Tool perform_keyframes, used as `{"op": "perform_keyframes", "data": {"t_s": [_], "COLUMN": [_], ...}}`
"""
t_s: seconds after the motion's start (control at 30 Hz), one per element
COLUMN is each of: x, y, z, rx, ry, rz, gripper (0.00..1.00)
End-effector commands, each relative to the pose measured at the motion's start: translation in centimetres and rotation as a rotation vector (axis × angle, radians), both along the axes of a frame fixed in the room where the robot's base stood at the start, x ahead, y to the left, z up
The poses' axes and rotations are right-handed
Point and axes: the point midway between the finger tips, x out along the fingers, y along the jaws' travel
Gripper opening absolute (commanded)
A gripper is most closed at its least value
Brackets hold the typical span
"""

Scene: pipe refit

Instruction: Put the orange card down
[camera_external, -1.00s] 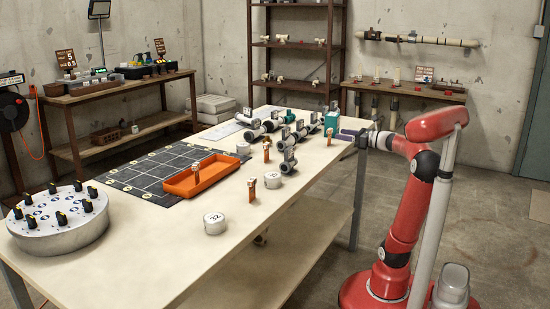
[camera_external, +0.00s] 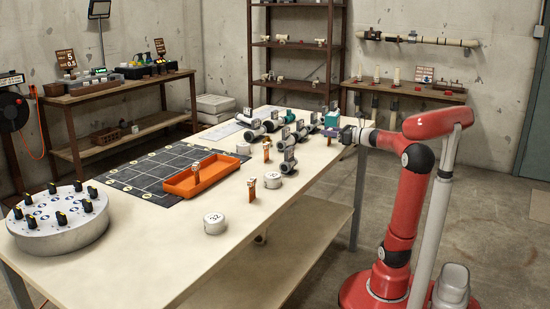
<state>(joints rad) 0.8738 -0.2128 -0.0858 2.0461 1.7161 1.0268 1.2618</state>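My gripper (camera_external: 338,134) is over the far right edge of the table, close to the grey pipe fittings (camera_external: 288,161). Its fingers are too small here to show whether they are open or shut, and I cannot make out a card in them. I cannot tell which, if any, is the orange card.
White round weights (camera_external: 214,224) and (camera_external: 289,167) stand near the table's right edge. A dark grid mat (camera_external: 150,172) lies left of the tray. A round grey dial stand (camera_external: 60,235) is at the front left. The table's front middle (camera_external: 150,265) is clear.

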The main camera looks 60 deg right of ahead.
Motion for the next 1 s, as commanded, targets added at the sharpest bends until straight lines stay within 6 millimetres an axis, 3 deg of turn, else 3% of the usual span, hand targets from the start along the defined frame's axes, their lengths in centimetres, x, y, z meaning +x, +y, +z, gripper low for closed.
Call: {"op": "perform_keyframes", "data": {"t_s": [0.03, 0.13, 0.27, 0.63, 0.87, 1.0], "x": [0.0, 0.0, 0.0, 0.0, 0.0, 0.0], "y": [0.0, 0.0, 0.0, 0.0, 0.0, 0.1], "z": [0.0, 0.0, 0.0, 0.8, 4.8, 8.9], "rx": [0.000, 0.000, 0.000, -0.001, -0.004, -0.006], "ry": [0.000, 0.000, 0.001, 0.001, -0.001, -0.002], "rz": [0.000, 0.000, 0.000, 0.001, 0.002, 0.002], "gripper": [0.25, 0.12, 0.07, 0.07, 0.07, 0.07]}}
